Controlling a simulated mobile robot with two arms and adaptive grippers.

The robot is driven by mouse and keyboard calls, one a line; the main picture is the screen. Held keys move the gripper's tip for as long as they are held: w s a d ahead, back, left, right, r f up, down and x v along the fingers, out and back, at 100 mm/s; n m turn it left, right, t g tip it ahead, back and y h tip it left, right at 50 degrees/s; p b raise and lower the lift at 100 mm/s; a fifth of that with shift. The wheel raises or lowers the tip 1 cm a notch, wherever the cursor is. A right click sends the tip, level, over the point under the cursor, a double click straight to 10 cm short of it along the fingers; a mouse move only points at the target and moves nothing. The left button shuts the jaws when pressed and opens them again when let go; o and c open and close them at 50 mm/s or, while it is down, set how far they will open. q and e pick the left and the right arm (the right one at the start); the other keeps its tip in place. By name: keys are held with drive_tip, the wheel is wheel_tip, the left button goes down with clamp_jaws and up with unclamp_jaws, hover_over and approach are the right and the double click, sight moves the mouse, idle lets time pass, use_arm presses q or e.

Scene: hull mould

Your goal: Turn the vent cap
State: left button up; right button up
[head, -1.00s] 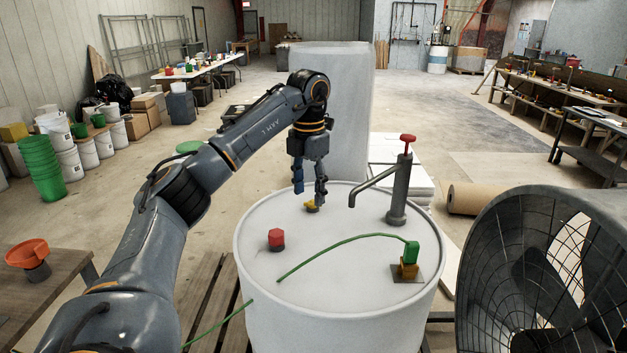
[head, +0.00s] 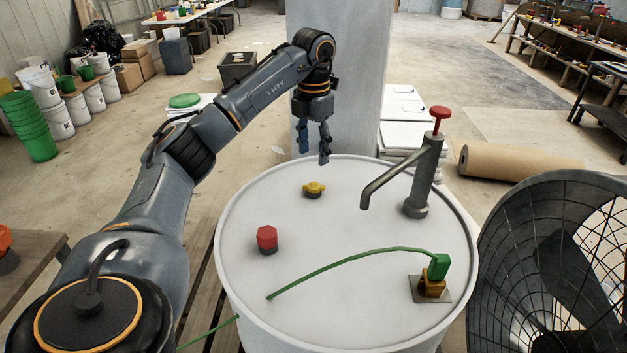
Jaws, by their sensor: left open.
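A white drum (head: 345,300) stands in front of me with several fittings on its lid. A small yellow cap with wings (head: 314,189) sits on a dark base towards the back of the lid. A red six-sided cap (head: 267,238) on a dark base sits nearer, at the left. No label shows which one is the vent cap. My left gripper (head: 314,156) points down, open and empty, above the lid's far edge. Its fingertips are apart from the yellow cap, which is in full view. My right gripper is not in view.
A grey hand pump (head: 418,180) with a red knob stands at the lid's right, its spout reaching left. A green cable (head: 340,263) runs over the lid to a green connector (head: 439,266). A large caged fan (head: 545,270) stands close at the right.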

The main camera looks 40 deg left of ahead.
sight(314, 183)
use_arm(q)
wheel_tip(314, 183, down, 8)
drive_tip(key=shift+a+r+p, duration=0.1)
drive_tip(key=shift+p, duration=0.7)
drive_tip(key=shift+w+f, duration=0.1)
drive_tip(key=shift+f, duration=0.6)
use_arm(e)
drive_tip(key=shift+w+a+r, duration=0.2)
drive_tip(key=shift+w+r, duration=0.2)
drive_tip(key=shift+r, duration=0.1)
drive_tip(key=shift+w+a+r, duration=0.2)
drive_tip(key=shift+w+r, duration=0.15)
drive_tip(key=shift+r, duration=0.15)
use_arm(q)
drive_tip(key=shift+c, duration=0.8)
clamp_jaws()
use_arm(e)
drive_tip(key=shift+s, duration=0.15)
